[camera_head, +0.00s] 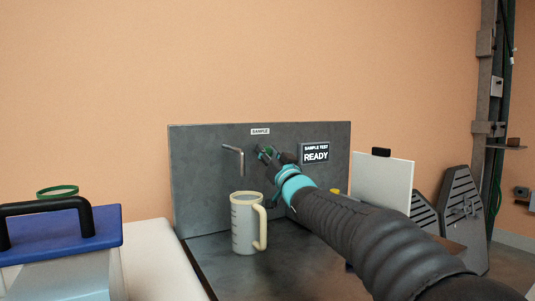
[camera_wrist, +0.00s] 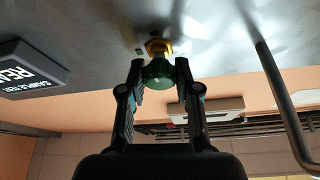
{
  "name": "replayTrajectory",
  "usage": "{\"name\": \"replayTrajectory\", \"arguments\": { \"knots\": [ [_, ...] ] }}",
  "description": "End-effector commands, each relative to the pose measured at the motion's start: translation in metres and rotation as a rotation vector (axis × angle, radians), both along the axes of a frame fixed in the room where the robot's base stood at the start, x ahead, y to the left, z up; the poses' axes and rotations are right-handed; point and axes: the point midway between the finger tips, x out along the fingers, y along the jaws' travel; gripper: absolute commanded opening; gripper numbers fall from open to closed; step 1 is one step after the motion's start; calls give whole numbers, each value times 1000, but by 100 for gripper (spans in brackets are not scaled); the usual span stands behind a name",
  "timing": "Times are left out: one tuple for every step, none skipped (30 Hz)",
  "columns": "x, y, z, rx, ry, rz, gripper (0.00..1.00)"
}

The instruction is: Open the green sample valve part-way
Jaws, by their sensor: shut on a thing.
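The green sample valve (camera_wrist: 157,75) is a round green knob on a brass-coloured stem, set in the grey panel (camera_head: 205,185) below the SAMPLE label (camera_head: 260,131). My gripper (camera_wrist: 160,67) has its two fingers on opposite sides of the knob and is shut on it. In the head view my gripper (camera_head: 270,155) reaches the panel and mostly hides the valve. How far the valve is turned cannot be told. A bent metal spout (camera_head: 241,157) sticks out left of the valve; it also shows in the wrist view (camera_wrist: 278,90).
A cream measuring jug (camera_head: 242,232) stands upright below the spout. A display (camera_head: 315,154) right of the valve reads "SAMPLE TEST READY". A blue-lidded box (camera_head: 65,235) with a black handle is at the left. A white board (camera_head: 382,183) stands at the right, beside my arm.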

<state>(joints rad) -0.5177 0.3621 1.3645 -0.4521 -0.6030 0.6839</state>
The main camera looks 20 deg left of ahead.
Motion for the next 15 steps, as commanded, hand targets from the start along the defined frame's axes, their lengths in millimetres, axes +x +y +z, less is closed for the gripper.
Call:
{"name": "replayTrajectory", "arguments": {
  "knots": [
    [0,0,0,-11,-15,0,0],
    [0,0,0,-21,-26,0,0],
    [1,0,0,-34,-42,-1,0],
    [1,0,0,-47,-55,-1,0],
    [1,0,0,-59,-71,0,0],
    [1,0,0,-78,-93,-1,0],
    [1,-1,0,-92,-109,-2,0],
    [1,-1,0,-107,-125,-1,0],
    [1,0,0,-128,-149,-1,0],
    [1,0,1,-145,-169,0,0],
    [1,0,1,-159,-186,-1,0],
    [1,0,1,-181,-211,0,0],
    [1,0,1,-196,-229,0,0],
    [1,0,1,-211,-249,-1,0],
    [1,-1,2,-231,-272,-1,0]
  ]
}}
